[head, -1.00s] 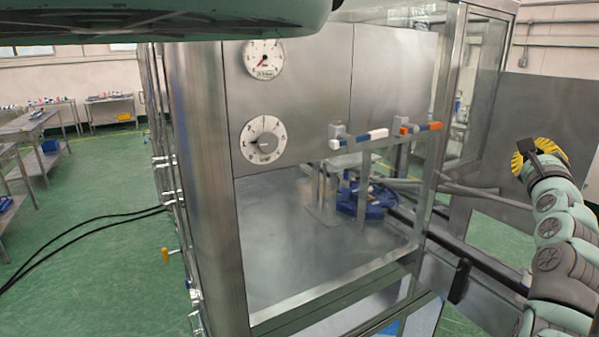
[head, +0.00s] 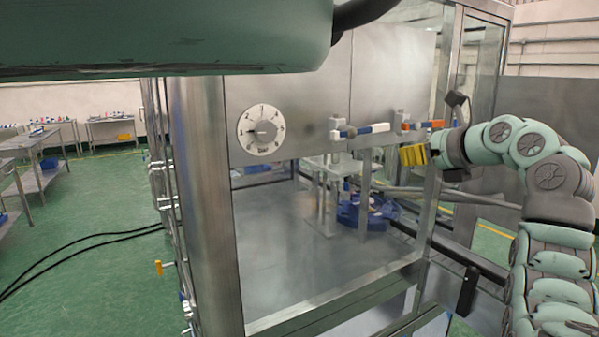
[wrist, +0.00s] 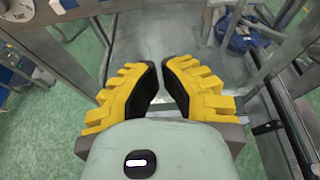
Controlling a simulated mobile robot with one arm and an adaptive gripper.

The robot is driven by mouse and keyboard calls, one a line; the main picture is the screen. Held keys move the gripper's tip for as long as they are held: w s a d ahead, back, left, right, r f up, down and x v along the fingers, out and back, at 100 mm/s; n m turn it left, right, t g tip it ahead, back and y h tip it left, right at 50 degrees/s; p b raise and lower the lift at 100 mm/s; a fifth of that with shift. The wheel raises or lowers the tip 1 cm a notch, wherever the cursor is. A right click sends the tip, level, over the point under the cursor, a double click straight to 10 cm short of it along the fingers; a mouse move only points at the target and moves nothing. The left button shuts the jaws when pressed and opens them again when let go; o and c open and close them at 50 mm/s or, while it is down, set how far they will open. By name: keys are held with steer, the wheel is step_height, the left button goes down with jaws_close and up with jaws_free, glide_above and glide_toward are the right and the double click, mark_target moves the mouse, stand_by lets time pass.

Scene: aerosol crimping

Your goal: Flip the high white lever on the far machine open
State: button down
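My gripper (head: 402,156) has yellow ridged fingers pointing left, just below the orange lever and right of the white one, apart from the white lever in the picture. In the wrist view my gripper (wrist: 158,68) is open, with a narrow empty gap between its fingertips. I cannot surely identify the levers in that view.
The machine has a thick steel post (head: 206,200) at left and a dial (head: 261,130) on its panel. A blue round base (head: 362,212) stands on the steel deck below the levers. My own arm covers the upper left of the head view.

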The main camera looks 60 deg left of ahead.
mark_target(364, 129)
steer(key=a+p, duration=0.9)
steer(key=shift+w+a+r, duration=0.2)
steer(key=shift+w+r, duration=0.15)
steer(key=shift+r, duration=0.05)
